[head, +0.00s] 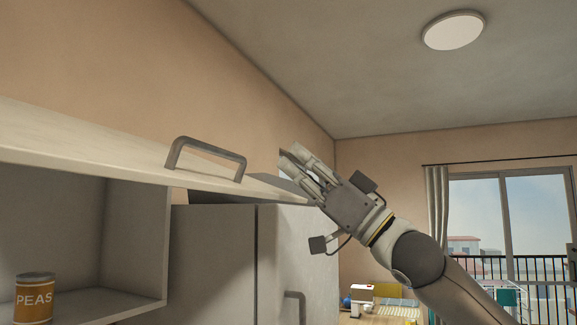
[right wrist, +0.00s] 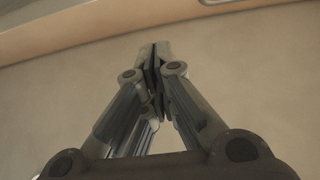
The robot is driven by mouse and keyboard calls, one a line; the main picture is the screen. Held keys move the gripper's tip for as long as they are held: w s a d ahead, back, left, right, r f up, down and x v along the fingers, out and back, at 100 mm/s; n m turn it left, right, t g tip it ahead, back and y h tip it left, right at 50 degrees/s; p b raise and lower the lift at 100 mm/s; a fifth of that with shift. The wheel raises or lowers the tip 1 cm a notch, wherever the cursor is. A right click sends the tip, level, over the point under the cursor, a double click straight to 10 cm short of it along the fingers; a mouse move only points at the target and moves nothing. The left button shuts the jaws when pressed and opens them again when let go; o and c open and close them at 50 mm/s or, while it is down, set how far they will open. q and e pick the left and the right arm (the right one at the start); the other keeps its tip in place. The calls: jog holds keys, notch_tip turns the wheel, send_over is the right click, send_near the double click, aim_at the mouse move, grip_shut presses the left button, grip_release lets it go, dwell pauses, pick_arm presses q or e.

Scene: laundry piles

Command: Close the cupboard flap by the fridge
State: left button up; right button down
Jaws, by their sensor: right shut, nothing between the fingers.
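The cupboard flap (head: 100,152) is raised and stands out over the open cupboard in the head view. Its dark grey handle (head: 207,147) is on the flap's upper face, near the front edge. The open cupboard (head: 135,240) is below and left, with its inside showing. My right gripper (head: 288,156) is shut and empty, at the right end of the flap, and seems a little above it. I cannot tell if it touches the flap. The right wrist view shows its closed fingertips (right wrist: 154,50) against the tan wall. My left gripper is not in view.
The fridge (head: 215,255) stands right of the cupboard, below the flap's right part. A can of peas (head: 34,298) stands inside the cupboard. A table with small items (head: 375,300) and a window (head: 510,230) are farther back on the right. The space above the flap is free.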

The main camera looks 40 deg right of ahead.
pick_arm(q)
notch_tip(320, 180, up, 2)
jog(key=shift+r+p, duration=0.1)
jog(key=shift+p, duration=0.5)
pick_arm(e)
jog(key=f, duration=0.1)
jog(key=w+f, duration=0.1)
jog(key=f, duration=0.1)
jog(key=shift+w+a+f, duration=0.3)
jog(key=shift+w, duration=0.05)
